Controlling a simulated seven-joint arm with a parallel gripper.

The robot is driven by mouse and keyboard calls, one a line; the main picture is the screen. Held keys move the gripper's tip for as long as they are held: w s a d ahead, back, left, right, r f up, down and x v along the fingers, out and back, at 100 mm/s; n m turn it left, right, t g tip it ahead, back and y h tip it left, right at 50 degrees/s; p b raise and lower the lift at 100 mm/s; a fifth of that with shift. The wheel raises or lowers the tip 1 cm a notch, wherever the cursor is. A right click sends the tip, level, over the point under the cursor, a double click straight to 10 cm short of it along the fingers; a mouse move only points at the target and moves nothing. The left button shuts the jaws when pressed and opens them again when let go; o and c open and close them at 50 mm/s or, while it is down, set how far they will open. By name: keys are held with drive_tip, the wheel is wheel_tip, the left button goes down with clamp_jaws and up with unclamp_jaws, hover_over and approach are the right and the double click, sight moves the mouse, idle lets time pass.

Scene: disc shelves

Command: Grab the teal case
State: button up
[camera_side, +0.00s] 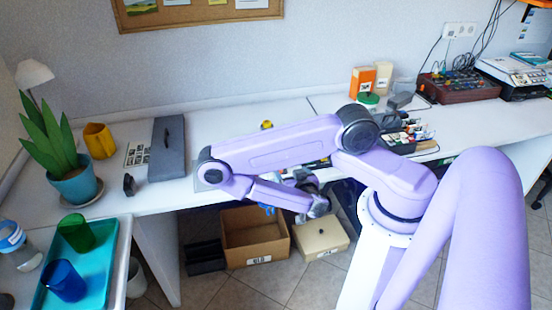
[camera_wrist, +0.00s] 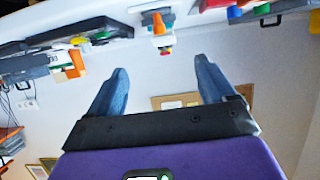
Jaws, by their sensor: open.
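I cannot pick out a teal case for certain in either view. A small teal flat item (camera_side: 528,58) lies on the machine at the far right of the side view, too small to identify. My gripper (camera_wrist: 161,66) is open in the wrist view, with its two blue fingers apart and nothing between them. In the side view my folded arm covers the middle of the desk's front edge, and the gripper there is small and partly hidden. Part of the desk behind my arm is hidden.
The white desk (camera_side: 120,203) holds a grey case (camera_side: 167,150), a yellow cup (camera_side: 99,140) and a potted plant (camera_side: 74,182). A teal tray (camera_side: 97,268) with cups is at lower left. Cardboard boxes (camera_side: 254,238) stand on the floor. Orange and white boxes (camera_side: 363,81) stand at the back.

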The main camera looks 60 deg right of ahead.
drive_tip(key=x, duration=1.7)
drive_tip(key=shift+w, duration=0.15)
drive_tip(key=c, duration=1.1)
drive_tip(key=shift+r, duration=0.15)
drive_tip(key=shift+c, duration=0.2)
